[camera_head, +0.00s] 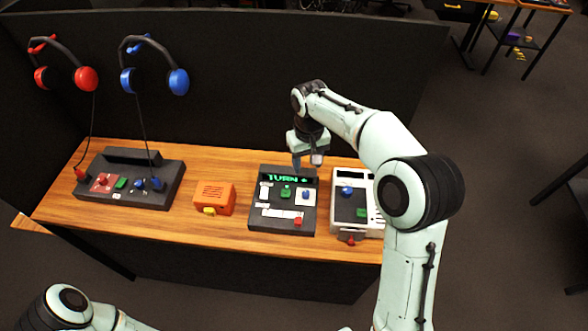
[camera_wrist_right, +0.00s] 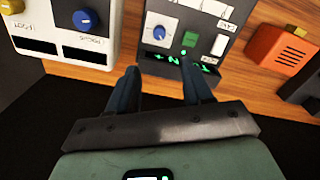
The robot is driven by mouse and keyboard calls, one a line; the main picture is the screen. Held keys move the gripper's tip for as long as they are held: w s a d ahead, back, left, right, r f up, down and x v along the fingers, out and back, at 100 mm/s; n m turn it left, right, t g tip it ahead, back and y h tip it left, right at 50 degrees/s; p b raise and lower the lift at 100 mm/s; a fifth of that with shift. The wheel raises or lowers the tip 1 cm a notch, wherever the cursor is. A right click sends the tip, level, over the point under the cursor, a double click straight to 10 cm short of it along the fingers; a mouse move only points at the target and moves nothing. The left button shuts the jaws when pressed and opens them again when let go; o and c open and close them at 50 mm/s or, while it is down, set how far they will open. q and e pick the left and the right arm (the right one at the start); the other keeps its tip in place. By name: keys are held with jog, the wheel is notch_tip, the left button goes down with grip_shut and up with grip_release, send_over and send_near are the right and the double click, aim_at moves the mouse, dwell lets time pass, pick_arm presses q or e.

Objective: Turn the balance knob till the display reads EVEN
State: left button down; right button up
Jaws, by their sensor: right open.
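The dark panel (camera_head: 257,222) has a display (camera_head: 286,178) with green text that looks like "TURN" and a mark after it. Below the display are a green button (camera_head: 286,191) and a blue knob (camera_head: 306,194), likely the balance knob. In the right wrist view, the blue knob (camera_wrist_right: 159,32) has a white pointer line and the display (camera_wrist_right: 178,61) appears upside down. My right gripper (camera_head: 307,166) is open and empty above the panel's display end. Its fingers (camera_wrist_right: 161,90) are apart from the knob. My left gripper is out of view.
A white device (camera_head: 340,228) with another blue knob stands close to the right of the panel. An orange box (camera_head: 214,196) and a black console (camera_head: 92,191) stand to the left. Two headphones hang on the dark wall behind. Wooden tabletop (camera_head: 190,230) shows between devices.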

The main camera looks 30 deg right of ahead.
aim_at(306, 192)
jog(key=f, duration=0.7)
jog(key=f+b, duration=0.1)
jog(key=f, duration=0.3)
jog(key=shift+s+f, duration=0.35)
jog(key=shift+w+f, duration=0.1)
jog(key=shift+f, duration=0.65)
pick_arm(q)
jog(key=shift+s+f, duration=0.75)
pick_arm(e)
jog(key=shift+c, duration=0.3)
grip_shut()
